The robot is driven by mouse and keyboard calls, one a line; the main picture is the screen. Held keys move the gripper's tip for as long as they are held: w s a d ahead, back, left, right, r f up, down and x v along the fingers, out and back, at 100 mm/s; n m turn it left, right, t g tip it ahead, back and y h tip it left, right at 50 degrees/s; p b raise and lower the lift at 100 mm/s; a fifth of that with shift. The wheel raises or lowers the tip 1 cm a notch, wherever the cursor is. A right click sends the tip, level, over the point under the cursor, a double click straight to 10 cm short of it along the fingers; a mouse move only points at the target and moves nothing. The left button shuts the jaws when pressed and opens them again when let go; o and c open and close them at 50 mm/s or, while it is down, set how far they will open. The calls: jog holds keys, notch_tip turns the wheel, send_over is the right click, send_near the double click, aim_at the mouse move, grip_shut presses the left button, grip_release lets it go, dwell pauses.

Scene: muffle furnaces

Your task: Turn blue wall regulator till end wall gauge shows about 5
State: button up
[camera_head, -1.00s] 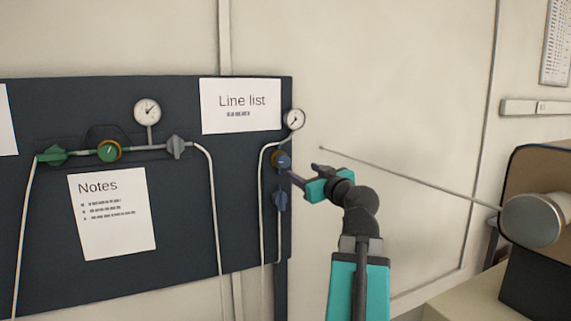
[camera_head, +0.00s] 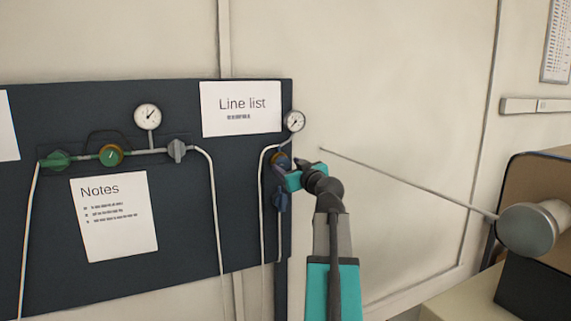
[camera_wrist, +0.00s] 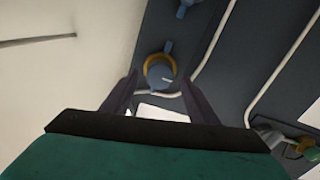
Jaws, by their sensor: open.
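The blue regulator knob with a yellow-brown collar (camera_head: 281,160) sits near the right edge of the dark panel, partly hidden behind my gripper. In the wrist view the blue knob (camera_wrist: 160,76) with a white mark faces me between and just beyond the fingertips. My gripper (camera_wrist: 155,85) is open, its two dark fingers on either side of the knob; I cannot tell whether they touch it. It also shows in the head view (camera_head: 287,172). The end gauge (camera_head: 294,121) is a small round white dial above the knob; its needle is too small to read exactly.
A blue valve handle (camera_head: 280,201) is just below the regulator. A green regulator (camera_head: 111,155) with another gauge (camera_head: 148,117) is further left. A thin rod (camera_head: 400,179) slants across at right, ending at a metal cylinder (camera_head: 527,230). Pale tubing runs down the panel.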

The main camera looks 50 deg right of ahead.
jog(key=shift+w+d, duration=0.2)
jog(key=shift+w, duration=0.3)
jog(key=c, duration=1)
jog(key=shift+c, duration=0.2)
